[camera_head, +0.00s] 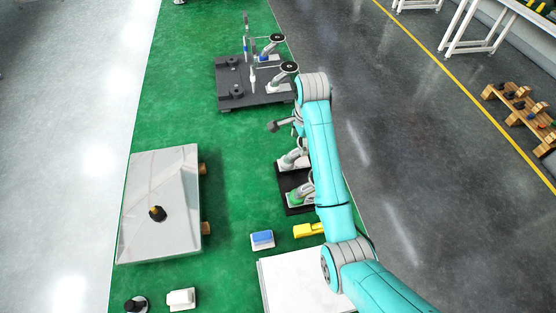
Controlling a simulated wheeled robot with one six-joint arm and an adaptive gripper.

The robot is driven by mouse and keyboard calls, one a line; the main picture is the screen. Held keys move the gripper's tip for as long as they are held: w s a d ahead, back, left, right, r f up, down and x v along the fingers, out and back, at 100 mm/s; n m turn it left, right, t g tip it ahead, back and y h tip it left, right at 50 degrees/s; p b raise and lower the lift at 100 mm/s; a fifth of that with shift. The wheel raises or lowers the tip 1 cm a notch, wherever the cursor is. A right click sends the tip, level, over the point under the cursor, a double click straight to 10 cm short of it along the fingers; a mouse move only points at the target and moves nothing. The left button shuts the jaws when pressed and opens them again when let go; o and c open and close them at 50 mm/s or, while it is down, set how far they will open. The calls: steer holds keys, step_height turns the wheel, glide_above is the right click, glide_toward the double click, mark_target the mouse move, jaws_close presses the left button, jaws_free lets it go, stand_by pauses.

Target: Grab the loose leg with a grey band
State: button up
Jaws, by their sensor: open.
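Two loose white legs stand on a small black tray (284,200) at centre right, beside my arm. The upper leg (291,158) looks white and grey, and its band is too small to make out for certain. The lower leg (300,197) shows green. My arm partly hides both on their right side. My gripper (284,125) is above the upper leg in the picture, apart from it. It is open and looks empty, though its fingers are small and partly hidden by my arm.
A dark grey platform (235,95) with upright parts and white, black-topped pieces stands at the back. A large pale box (150,230) is at left. A blue-topped block (262,239), a yellow piece (308,230) and a white panel (290,280) are in front. Green floor between is clear.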

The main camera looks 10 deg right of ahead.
mark_target(295, 152)
steer(key=f, duration=0.3)
steer(key=a+f, duration=0.1)
steer(key=shift+w+a+f, duration=0.1)
steer(key=shift+w+f, duration=0.15)
steer(key=shift+w, duration=0.05)
steer(key=shift+w+d+f, duration=0.1)
steer(key=shift+w+f, duration=0.2)
steer(key=shift+f, duration=0.7)
steer(key=shift+w+d+f, duration=0.1)
steer(key=shift+w+f, duration=0.15)
steer(key=shift+f, duration=0.8)
steer(key=shift+w+d+f, duration=0.1)
steer(key=shift+w+f, duration=0.2)
steer(key=shift+f, duration=0.7)
steer(key=shift+r, duration=0.1)
jaws_close()
